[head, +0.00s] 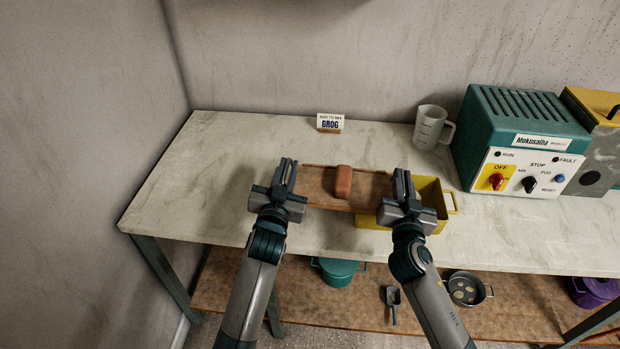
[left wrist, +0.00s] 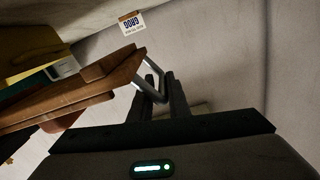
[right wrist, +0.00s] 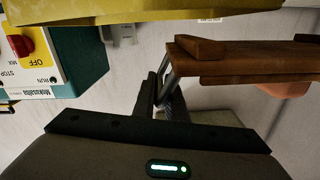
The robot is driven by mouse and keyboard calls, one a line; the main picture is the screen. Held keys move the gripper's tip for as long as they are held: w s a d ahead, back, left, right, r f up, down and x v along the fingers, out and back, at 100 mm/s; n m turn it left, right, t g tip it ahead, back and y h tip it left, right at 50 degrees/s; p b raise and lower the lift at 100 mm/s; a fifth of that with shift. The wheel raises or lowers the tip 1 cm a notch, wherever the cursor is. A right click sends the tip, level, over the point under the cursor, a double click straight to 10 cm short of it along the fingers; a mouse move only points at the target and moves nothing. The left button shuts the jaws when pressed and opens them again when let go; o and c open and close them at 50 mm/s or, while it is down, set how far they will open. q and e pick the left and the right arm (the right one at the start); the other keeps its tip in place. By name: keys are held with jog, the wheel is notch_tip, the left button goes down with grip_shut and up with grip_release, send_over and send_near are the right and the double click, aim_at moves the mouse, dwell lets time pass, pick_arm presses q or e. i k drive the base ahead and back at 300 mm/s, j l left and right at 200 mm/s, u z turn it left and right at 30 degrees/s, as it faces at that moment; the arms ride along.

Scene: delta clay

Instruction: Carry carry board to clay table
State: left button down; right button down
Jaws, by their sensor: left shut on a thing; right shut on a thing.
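A brown wooden carry board (head: 322,190) hangs level between my two grippers in the head view, with a reddish-brown clay block (head: 343,182) lying on it. My left gripper (head: 286,178) is shut on the board's metal handle (left wrist: 151,75) at the left end. My right gripper (head: 403,190) is shut on the handle (right wrist: 167,88) at the right end. The pale clay table (head: 230,160) is under and behind the board. The gap between board and tabletop cannot be judged exactly.
A yellow tray (head: 437,187) sits right of the board, partly behind my right gripper. A GROG card (head: 330,123), a clear jug (head: 432,128) and a teal machine (head: 520,140) stand at the back. The table's left part is clear. Pots and a scoop (head: 392,300) are on the lower shelf.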

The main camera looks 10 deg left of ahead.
aim_at(245, 196)
jog(key=j, duration=0.7)
jog(key=i+j, duration=0.15)
jog(key=j, duration=0.5)
